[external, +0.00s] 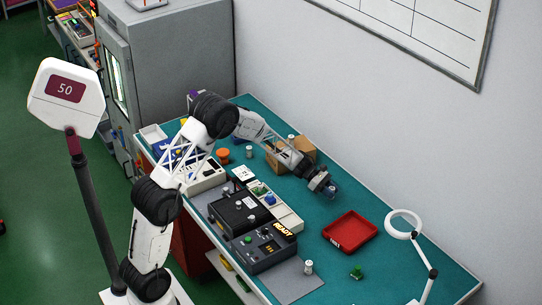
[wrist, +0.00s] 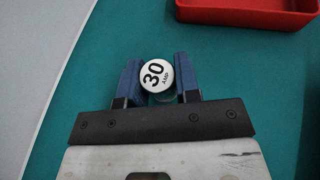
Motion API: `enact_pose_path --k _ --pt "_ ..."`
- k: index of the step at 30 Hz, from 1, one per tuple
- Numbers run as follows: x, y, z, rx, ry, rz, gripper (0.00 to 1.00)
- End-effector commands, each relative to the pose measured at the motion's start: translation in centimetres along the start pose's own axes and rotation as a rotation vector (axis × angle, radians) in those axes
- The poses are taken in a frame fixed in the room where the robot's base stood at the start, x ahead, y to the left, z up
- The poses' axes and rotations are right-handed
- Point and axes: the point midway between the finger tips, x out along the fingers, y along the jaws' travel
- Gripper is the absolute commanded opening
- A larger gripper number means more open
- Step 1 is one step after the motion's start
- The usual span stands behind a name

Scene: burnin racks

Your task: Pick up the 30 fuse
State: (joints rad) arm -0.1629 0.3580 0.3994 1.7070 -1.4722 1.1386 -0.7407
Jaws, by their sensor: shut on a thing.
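In the external view my gripper (external: 330,190) is low over the teal bench, left of and behind the red tray. The fuse is too small to make out there. I cannot tell whether its lower end touches the bench.
A red tray (external: 350,246) stands close by; its edge also shows in the wrist view (wrist: 250,17). A white lamp (external: 405,216) is to its right. A cardboard box (external: 275,165) is behind my forearm. A black "READY" unit (external: 264,262), a white cylinder (external: 308,267) and a green piece (external: 356,272) are nearer the front.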

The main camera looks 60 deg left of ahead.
Motion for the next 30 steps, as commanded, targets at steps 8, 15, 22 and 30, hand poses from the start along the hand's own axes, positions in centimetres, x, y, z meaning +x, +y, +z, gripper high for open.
enact_pose_path --k 8,15,22,30 --pt "-1.5 -2.0 1.2 0.000 0.000 0.000 0.07" --pt "-3.0 -5.6 1.0 0.000 0.000 0.000 0.07" --pt "-4.5 -9.2 0.8 0.000 0.000 0.001 0.07" --pt "-5.9 -12.6 0.5 0.000 0.000 0.001 0.07"
